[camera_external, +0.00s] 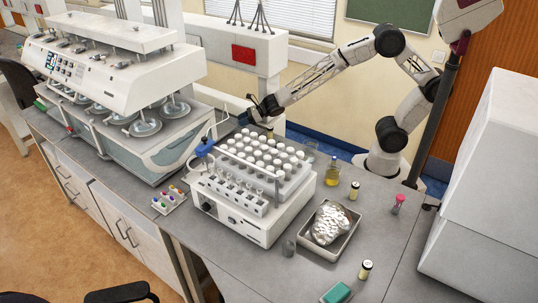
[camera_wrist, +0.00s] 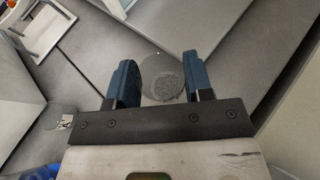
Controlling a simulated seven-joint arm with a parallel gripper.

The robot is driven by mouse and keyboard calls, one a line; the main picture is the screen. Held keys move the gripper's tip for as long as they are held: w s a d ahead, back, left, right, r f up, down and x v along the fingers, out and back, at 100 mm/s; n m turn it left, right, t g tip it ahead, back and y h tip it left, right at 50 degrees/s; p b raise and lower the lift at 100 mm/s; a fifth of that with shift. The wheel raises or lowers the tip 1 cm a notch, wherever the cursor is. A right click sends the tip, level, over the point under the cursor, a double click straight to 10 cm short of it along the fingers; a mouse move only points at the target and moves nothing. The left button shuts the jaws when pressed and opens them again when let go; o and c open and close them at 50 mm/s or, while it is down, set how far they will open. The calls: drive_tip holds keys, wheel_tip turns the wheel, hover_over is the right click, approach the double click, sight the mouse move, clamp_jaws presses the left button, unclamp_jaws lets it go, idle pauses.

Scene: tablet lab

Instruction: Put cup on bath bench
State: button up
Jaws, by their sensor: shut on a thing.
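My gripper (camera_wrist: 160,80) is shut on a clear, round cup (camera_wrist: 165,68) in the wrist view. The cup sits between the two blue fingers, with a grey speckled patch showing through it. In the external view my gripper (camera_external: 256,112) is at the back, behind the white rack machine. The held cup is too small or hidden to make out there. The bath bench (camera_external: 122,178) is the grey-topped bench at the left. It carries the large white bath machine (camera_external: 105,60), and my gripper is to the right of that machine.
The white rack machine (camera_external: 240,215) with several white-capped vials stands front of my gripper. A glass (camera_external: 311,149), a yellow flask (camera_external: 332,173), a metal tray (camera_external: 349,246) and a small vial rack (camera_external: 172,199) stand around it. A white wall unit (camera_external: 245,50) is behind.

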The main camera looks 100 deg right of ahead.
drive_tip(key=shift+f, duration=2.05)
drive_tip(key=shift+f, duration=0.15)
drive_tip(key=o, duration=0.9)
drive_tip(key=shift+s+r, duration=0.1)
drive_tip(key=shift+r, duration=0.1)
drive_tip(key=shift+v, duration=5.95)
